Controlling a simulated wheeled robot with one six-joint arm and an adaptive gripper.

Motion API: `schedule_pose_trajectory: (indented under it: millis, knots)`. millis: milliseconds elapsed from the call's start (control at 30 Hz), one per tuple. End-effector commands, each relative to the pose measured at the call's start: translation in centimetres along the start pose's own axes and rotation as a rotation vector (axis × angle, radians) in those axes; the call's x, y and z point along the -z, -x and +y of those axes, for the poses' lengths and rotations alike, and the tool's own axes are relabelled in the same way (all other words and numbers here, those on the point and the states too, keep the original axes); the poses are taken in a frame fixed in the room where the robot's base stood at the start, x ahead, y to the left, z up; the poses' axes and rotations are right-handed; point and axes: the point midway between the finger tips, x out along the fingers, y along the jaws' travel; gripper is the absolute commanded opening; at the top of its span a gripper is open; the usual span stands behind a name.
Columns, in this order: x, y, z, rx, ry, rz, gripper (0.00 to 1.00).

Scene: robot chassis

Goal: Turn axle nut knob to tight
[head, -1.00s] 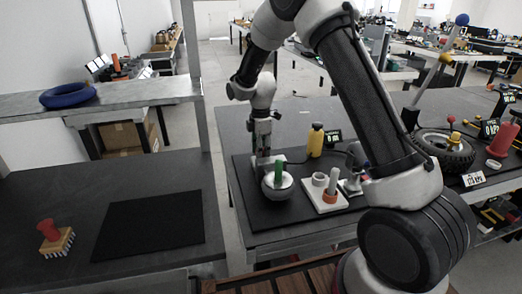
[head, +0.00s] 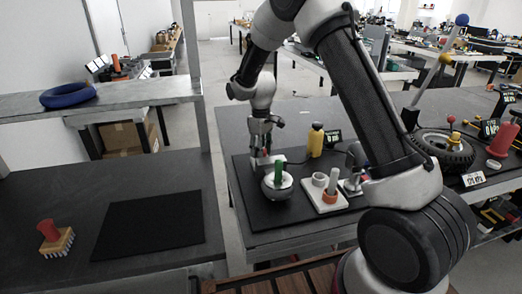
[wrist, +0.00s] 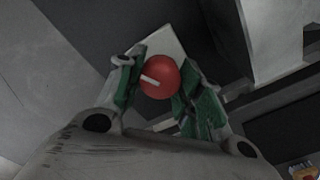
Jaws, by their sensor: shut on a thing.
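The axle nut knob is a red round knob (wrist: 160,79) with a white pointer mark, seen in the wrist view. Its mark runs slantwise from upper left to lower right. The knob sits over a white plate (wrist: 163,42). My gripper (wrist: 158,84) is around it, with a green-padded finger on each side, shut on it. In the head view my gripper (head: 262,148) points down over a small white block (head: 270,159) at the back left of the dark mat (head: 243,200). The knob is hidden there by the fingers, and any scale lettering cannot be read.
A grey round pot with a green handle (head: 277,184) stands just in front of the block. A yellow bottle (head: 316,141) and a white holder (head: 319,198) with an orange ring stand to the right. A wheel (head: 443,150) lies farther right. The table behind my gripper is clear.

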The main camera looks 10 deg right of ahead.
Motion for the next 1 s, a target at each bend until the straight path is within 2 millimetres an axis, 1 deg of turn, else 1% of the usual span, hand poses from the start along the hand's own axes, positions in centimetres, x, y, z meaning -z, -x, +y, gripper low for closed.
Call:
schedule_pose_trajectory:
  millis: [700,1000]
  knots:
    - [0.17,0.14,0.14,-0.001,-0.674,0.006,0.12]
    - [0.17,0.16,0.18,-0.001,-0.900,0.007,0.12]
